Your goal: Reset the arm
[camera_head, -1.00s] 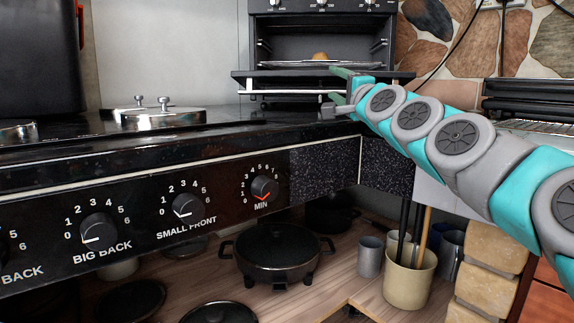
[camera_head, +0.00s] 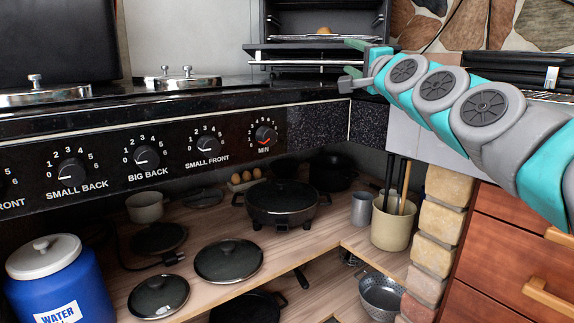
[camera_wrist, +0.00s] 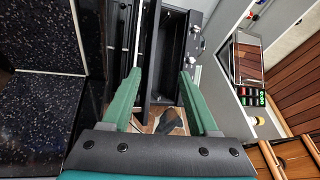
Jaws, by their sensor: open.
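My gripper (camera_head: 352,62) is at the end of my teal and grey arm, which reaches in from the right edge of the head view. It is in front of the small black oven (camera_head: 258,25), close to its lowered door (camera_head: 300,49). Whether it touches the door I cannot tell. In the wrist view my gripper (camera_wrist: 160,72) has its two green fingers well apart. Nothing is held between them. The oven's dark interior lies beyond the fingers there. A brown, rounded food item (camera_head: 323,30) lies on the oven rack.
A black speckled counter (camera_head: 240,90) runs below the oven, with a knob panel (camera_head: 105,168) under it. The shelf (camera_head: 205,296) below holds pans, lids, a utensil pot (camera_head: 391,229) and a blue water jar (camera_head: 58,283). Wooden drawers (camera_head: 505,235) stand at the right.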

